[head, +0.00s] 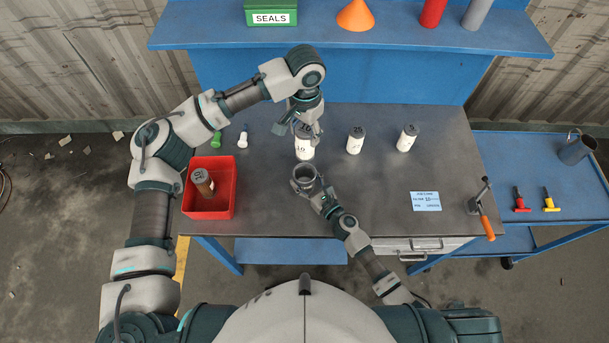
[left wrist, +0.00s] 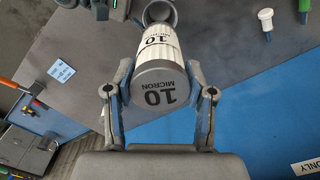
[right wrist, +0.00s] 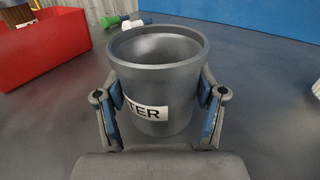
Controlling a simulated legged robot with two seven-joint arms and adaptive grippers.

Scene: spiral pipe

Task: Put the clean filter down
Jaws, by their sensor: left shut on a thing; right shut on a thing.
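A white filter with a grey cap marked "10 MICRON" (left wrist: 160,72) is held between the fingers of my left gripper (left wrist: 160,95). In the head view this filter (head: 304,150) is upright just behind the grey cup. My right gripper (right wrist: 160,105) is shut on the open grey cup (right wrist: 160,55), whose label ends in "TER". The cup (head: 306,180) shows at the front middle of the bench in the head view, and the part of its inside that shows looks empty. Whether the filter's lower end touches the bench or the cup I cannot tell.
Two more white filters (head: 356,140) (head: 407,138) stand to the right on the bench. A red bin (head: 228,200) holds a brown filter (head: 203,182). A green piece (head: 216,139) and a white piece (head: 243,140) lie behind it. A blue card (head: 425,201) and an orange-handled tool (head: 486,226) are at right.

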